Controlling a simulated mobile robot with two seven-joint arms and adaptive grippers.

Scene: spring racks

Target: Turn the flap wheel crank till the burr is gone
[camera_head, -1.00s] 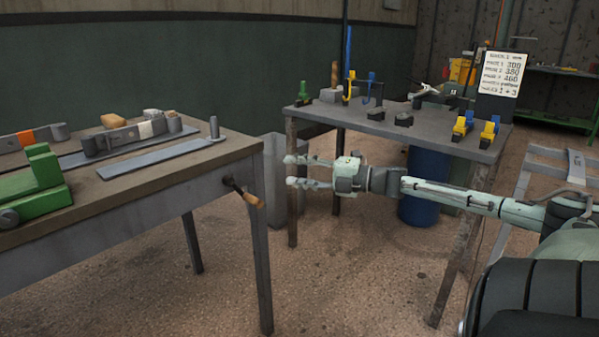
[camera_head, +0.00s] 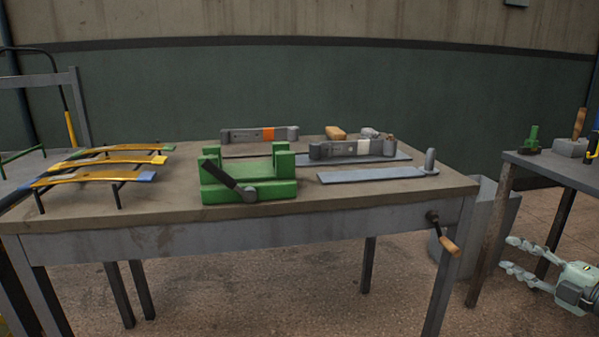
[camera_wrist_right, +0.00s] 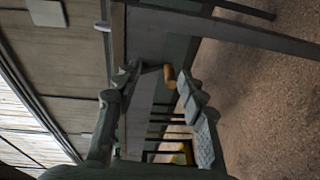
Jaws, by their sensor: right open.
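The crank (camera_head: 434,217) sticks out from the front right of the workbench, with a wooden handle (camera_head: 449,245) that hangs down and to the right. In the right wrist view the wooden handle (camera_wrist_right: 169,76) shows beyond and between my fingertips, untouched. My right gripper (camera_head: 512,254) is open and empty, to the right of the crank at the picture's right edge; its fingers point left. It also shows in the right wrist view (camera_wrist_right: 157,82). I cannot make out a flap wheel or a burr. My left gripper is not in view.
The workbench (camera_head: 130,222) carries a green vise (camera_head: 250,190) with a dark lever, a flat grey plate (camera_head: 375,174) and grey blocks. Yellow leaf springs (camera_head: 100,168) rest on a rack at left. A grey bin (camera_head: 490,225) and a second table (camera_head: 560,165) stand at right.

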